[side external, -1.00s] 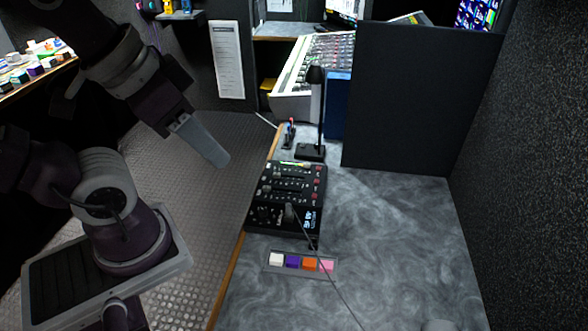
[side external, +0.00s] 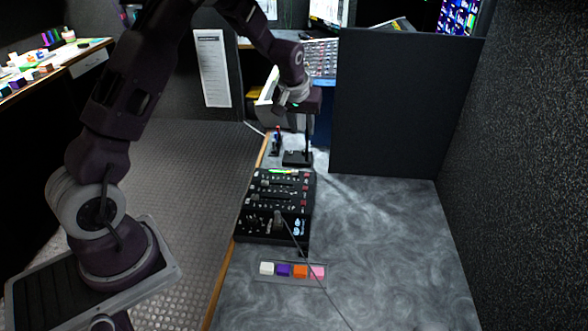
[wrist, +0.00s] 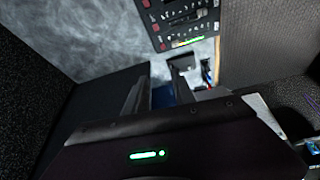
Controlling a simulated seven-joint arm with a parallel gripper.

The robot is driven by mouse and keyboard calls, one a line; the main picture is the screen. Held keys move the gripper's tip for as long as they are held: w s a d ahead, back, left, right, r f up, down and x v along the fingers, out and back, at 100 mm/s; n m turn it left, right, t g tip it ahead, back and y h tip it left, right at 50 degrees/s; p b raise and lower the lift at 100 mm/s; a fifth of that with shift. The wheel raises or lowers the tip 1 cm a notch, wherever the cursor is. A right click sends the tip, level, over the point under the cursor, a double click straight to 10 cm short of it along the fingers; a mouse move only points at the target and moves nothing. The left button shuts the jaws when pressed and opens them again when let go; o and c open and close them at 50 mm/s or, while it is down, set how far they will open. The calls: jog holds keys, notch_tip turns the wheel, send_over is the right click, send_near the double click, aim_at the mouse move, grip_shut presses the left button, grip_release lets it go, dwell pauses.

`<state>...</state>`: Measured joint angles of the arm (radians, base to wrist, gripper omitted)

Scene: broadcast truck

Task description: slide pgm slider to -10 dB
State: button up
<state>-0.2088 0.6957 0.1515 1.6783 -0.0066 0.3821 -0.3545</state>
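The black mixer panel (side external: 275,205) lies on the grey desk, with rows of slider knobs, red buttons and a lit strip at its far end. Part of it shows at the top of the wrist view (wrist: 190,18). Its labels are too small to read, so I cannot tell which slider is pgm or where it is set. My gripper (wrist: 163,72) is apart from the panel, up beyond its far end and near the desk stand. Its two fingers show with a gap between them and nothing held. In the side view the fingertips are not clear.
A black stand (side external: 297,157) and small red and blue items (side external: 277,140) stand beyond the panel. A dark partition (side external: 400,105) rises at the right. Several coloured buttons (side external: 291,270) sit nearer, with a thin cable crossing them. The desk right of the panel is clear.

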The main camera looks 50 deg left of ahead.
aim_at(294, 171)
jog(key=shift+n+g+y, duration=0.4)
jog(key=shift+n, duration=0.3)
jog(key=x, duration=0.7)
jog(key=s+a+x, duration=0.1)
jog(key=x, duration=0.7)
jog(key=s+a+x, duration=0.1)
jog(key=x, duration=0.7)
jog(key=shift+s+f, duration=0.2)
jog(key=shift+c, duration=0.2)
jog(key=shift+d, duration=0.1)
grip_shut()
